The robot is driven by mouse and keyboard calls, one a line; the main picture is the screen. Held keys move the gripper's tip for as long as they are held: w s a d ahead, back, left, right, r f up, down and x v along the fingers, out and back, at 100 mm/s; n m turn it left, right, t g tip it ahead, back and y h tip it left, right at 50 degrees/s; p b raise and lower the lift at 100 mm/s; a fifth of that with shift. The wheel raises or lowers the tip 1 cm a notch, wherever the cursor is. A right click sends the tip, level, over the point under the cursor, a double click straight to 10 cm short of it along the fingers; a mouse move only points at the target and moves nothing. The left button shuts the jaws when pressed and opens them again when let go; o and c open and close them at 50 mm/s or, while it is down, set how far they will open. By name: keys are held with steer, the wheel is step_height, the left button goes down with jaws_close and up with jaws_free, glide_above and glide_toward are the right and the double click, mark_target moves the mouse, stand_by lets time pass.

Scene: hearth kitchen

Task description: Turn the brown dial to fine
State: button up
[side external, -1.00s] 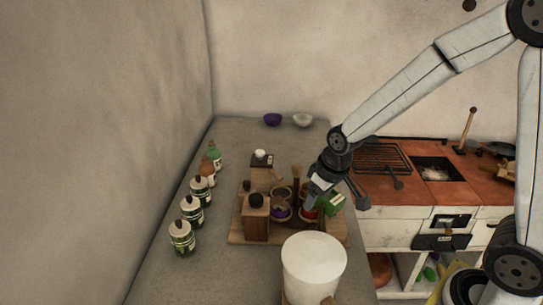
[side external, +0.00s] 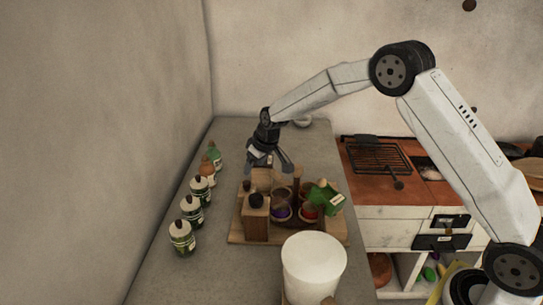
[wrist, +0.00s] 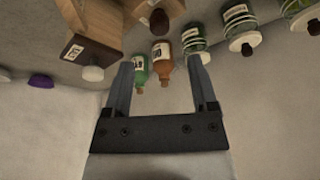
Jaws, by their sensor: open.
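Wooden boxes with round knobs are in view. A wooden box (side external: 257,224) with a dark brown knob (side external: 256,200) on top stands on the wooden board. I cannot tell which knob is the dial, or read a fine mark. My gripper (side external: 269,167) is open, with nothing between its fingers (wrist: 160,64), above the counter just behind the board.
Several bottles (side external: 182,237) line the left side of the counter. A white container (side external: 313,262) stands in front; cups (side external: 281,210) and a green box (side external: 325,196) share the board (side external: 290,238). A stove (side external: 420,190) is at right.

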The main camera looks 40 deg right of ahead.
mark_target(247, 182)
steer(key=shift+w, duration=0.2)
steer(key=shift+f, duration=0.15)
steer(key=shift+x, duration=3.8)
jaws_close()
